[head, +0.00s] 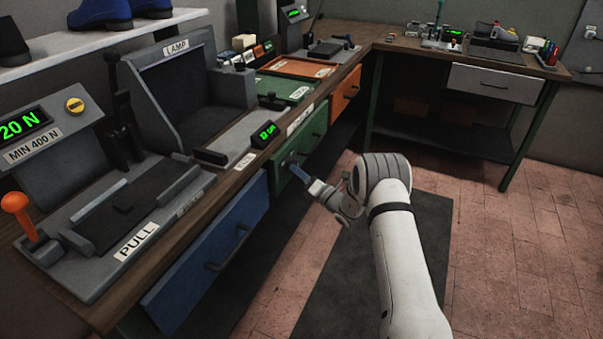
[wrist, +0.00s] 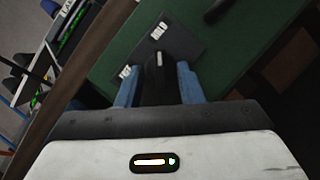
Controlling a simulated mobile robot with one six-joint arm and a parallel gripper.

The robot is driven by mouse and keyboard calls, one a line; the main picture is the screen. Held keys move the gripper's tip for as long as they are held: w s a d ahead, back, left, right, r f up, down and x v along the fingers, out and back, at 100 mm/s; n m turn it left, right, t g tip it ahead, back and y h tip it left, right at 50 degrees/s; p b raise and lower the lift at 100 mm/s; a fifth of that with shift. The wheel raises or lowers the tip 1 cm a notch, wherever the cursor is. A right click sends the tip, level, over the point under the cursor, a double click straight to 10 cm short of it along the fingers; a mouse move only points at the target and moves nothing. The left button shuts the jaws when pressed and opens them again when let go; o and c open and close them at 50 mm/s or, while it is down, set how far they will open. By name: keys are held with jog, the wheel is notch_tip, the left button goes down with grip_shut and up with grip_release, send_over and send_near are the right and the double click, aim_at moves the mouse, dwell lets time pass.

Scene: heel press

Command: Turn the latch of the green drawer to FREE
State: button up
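The green drawer (head: 300,146) is closed in the bench front, between the blue and orange drawers. In the wrist view its green front (wrist: 115,50) carries a dark plate (wrist: 185,38) with two white labels, HOLD (wrist: 158,30) above and one at the left (wrist: 125,72) that seems to read FREE. The dark latch (wrist: 159,62) has a white mark pointing towards HOLD. My gripper (wrist: 158,75) is at the latch, one blue finger on either side of it. Whether the fingers press on it I cannot tell. In the head view my gripper (head: 292,168) reaches the drawer front.
The blue drawer (head: 215,255) with its handle is left of my gripper, the orange drawer (head: 345,90) beyond. The bench top (head: 165,235) overhangs the drawers and holds presses and displays. The floor (head: 500,250) at the right is clear. A second table (head: 460,60) stands at the back.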

jog(key=shift+c, duration=0.3)
grip_shut()
jog(key=n+g+y+b, duration=0.1)
jog(key=n+g+b, duration=0.2)
jog(key=n+b, duration=0.3)
jog(key=n+g+y+b, duration=0.1)
jog(key=n+g+b, duration=0.3)
jog(key=n+b, duration=0.3)
jog(key=w+n+g+y+b, duration=0.1)
jog(key=n+g+y+b, duration=0.1)
jog(key=n+g+b, duration=0.2)
jog(key=shift+f+n+b, duration=0.1)
jog(key=shift+n+b, duration=1.45)
jog(key=shift+n, duration=2.75)
